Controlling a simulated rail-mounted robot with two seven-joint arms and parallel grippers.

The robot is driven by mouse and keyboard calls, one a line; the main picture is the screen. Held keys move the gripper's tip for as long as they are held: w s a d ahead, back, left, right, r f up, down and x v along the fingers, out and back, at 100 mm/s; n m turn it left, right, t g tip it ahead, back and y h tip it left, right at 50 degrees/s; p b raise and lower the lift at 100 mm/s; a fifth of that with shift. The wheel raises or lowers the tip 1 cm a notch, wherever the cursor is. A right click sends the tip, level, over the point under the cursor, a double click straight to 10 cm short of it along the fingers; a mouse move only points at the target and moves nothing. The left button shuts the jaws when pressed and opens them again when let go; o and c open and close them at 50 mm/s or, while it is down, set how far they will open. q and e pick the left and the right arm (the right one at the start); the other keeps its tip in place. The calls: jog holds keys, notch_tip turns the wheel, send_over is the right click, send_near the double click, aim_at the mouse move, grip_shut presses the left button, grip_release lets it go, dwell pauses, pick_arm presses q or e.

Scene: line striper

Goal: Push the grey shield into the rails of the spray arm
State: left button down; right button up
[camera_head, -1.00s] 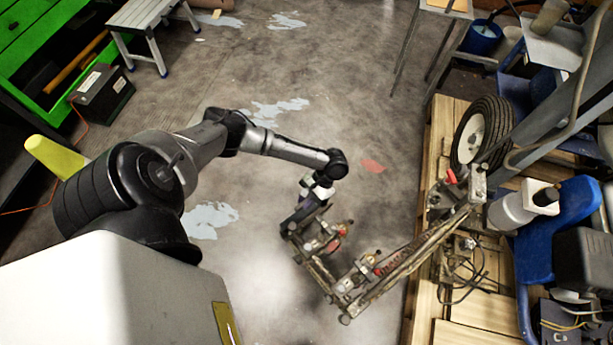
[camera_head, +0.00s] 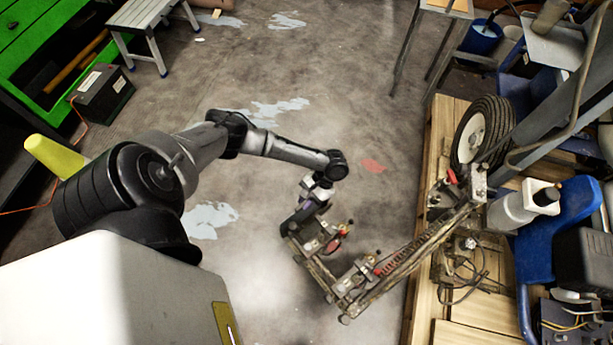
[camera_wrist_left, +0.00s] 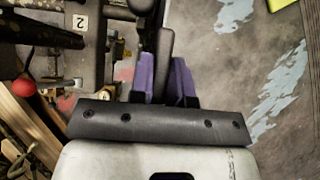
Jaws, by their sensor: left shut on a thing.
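My left gripper (camera_head: 312,203) is at the outer end of the spray arm (camera_head: 412,252), a worn metal frame reaching out from the machine on the right. In the left wrist view its purple fingers (camera_wrist_left: 164,82) are shut on the grey shield (camera_wrist_left: 164,48), a dark grey plate seen nearly edge-on between them. The shield is beside the spray arm's metal parts (camera_wrist_left: 95,45). In the head view the shield is small and partly hidden by the gripper. I cannot tell how far it sits in the rails. My right gripper is not in view.
Cables hang near the spray arm's base. The floor (camera_head: 340,100) beyond my left arm is largely clear.

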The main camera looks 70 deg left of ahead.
pick_arm(q)
jog(key=shift+f, duration=0.25)
jog(key=c, duration=0.7)
grip_release()
jog(key=shift+p+v, duration=0.65)
jog(key=shift+v, duration=0.35)
jog(key=shift+p+v, duration=1.45)
jog(key=shift+v, duration=1.05)
jog(key=shift+a, duration=0.1)
